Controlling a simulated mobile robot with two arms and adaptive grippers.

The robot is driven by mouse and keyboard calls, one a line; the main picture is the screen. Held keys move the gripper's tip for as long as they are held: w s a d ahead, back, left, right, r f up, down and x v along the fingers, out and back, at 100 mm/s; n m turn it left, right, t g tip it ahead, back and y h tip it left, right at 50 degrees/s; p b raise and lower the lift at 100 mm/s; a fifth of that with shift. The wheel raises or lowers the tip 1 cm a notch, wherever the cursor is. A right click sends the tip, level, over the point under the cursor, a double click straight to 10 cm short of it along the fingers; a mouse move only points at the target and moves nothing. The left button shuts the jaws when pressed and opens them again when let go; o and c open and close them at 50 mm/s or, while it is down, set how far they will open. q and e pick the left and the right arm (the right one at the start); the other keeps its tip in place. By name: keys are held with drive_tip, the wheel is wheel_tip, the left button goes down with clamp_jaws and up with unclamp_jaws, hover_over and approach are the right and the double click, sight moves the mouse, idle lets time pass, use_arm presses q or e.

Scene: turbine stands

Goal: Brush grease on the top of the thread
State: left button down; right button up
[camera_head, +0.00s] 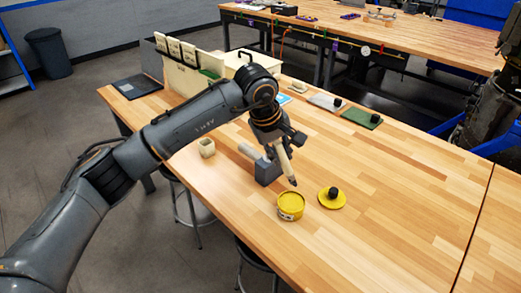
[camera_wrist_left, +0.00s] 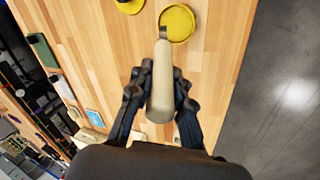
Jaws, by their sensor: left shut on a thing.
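My left gripper (camera_head: 282,140) is shut on a brush with a beige handle (camera_head: 284,162). The brush points down, its dark tip just above and beside the open yellow grease can (camera_head: 290,207). In the left wrist view the brush (camera_wrist_left: 160,85) lies between the fingers of the left gripper (camera_wrist_left: 160,98), and its tip overlaps the near rim of the can (camera_wrist_left: 177,23). A light grey cylinder (camera_head: 249,151) rests at a dark grey stand block (camera_head: 266,171) behind the brush. It may be the threaded part; no thread is discernible. My right gripper is not in view.
A yellow lid with a black knob (camera_head: 331,198) lies right of the can. A small beige cup (camera_head: 206,148) stands left of the block. Green and grey mats (camera_head: 362,118) and a beige bin rack (camera_head: 188,75) are farther back. The table's right side is clear.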

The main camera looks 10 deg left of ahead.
use_arm(q)
drive_tip(key=shift+s+d+f, duration=0.1)
drive_tip(key=shift+d, duration=0.1)
drive_tip(key=shift+f, duration=0.35)
drive_tip(key=f, duration=0.1)
drive_tip(key=f+b, duration=0.1)
drive_tip(key=f, duration=0.3)
drive_tip(key=shift+w+a+f+b, duration=0.15)
drive_tip(key=shift+w+f+b, duration=0.05)
drive_tip(key=shift+w+b, duration=0.1)
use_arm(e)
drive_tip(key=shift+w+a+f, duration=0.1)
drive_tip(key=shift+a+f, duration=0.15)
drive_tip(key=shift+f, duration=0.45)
use_arm(q)
drive_tip(key=shift+f, duration=0.25)
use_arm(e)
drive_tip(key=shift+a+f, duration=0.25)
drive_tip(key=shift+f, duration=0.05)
use_arm(q)
drive_tip(key=shift+f+b, duration=0.35)
drive_tip(key=shift+b, duration=0.25)
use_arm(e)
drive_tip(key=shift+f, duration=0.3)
use_arm(q)
drive_tip(key=shift+s, duration=0.1)
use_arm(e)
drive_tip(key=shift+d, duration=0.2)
